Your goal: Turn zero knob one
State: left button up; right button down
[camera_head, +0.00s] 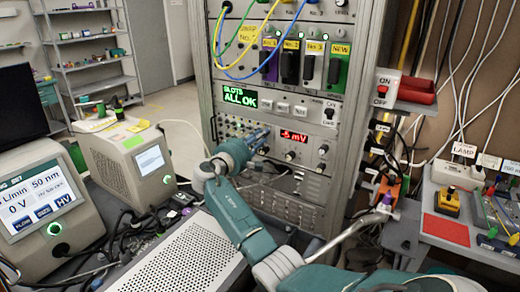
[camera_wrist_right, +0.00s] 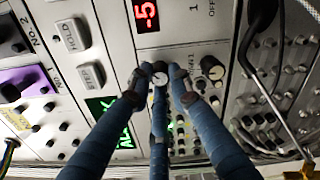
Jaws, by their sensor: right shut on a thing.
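The rack panel has a red readout (camera_head: 293,137) that reads about .5 mV; part of it shows in the right wrist view (camera_wrist_right: 146,14). My right gripper (camera_head: 262,138) reaches in at the left of this readout. In the right wrist view its three blue fingers (camera_wrist_right: 160,76) are closed around a small round knob with a pale face (camera_wrist_right: 160,79). The knob's label is hidden or too small to read. Another dark knob with a pale face (camera_wrist_right: 212,68) sits to its right, apart from the fingers. My left gripper is not in view.
A green display (camera_head: 239,96) reading "SLOTS ALL OK" is above, with HOLD and STEP buttons nearby. Yellow, green and blue cables (camera_head: 232,58) hang in front of the upper rack. A dense row of small connectors (camera_wrist_right: 262,120) lies close to the fingers.

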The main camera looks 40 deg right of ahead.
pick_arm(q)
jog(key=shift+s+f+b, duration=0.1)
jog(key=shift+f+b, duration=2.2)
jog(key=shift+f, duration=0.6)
pick_arm(e)
jog(key=shift+f+m, duration=0.15)
jog(key=shift+m, duration=1.75)
jog(key=c, duration=1.6)
grip_release()
jog(key=v, duration=1.2)
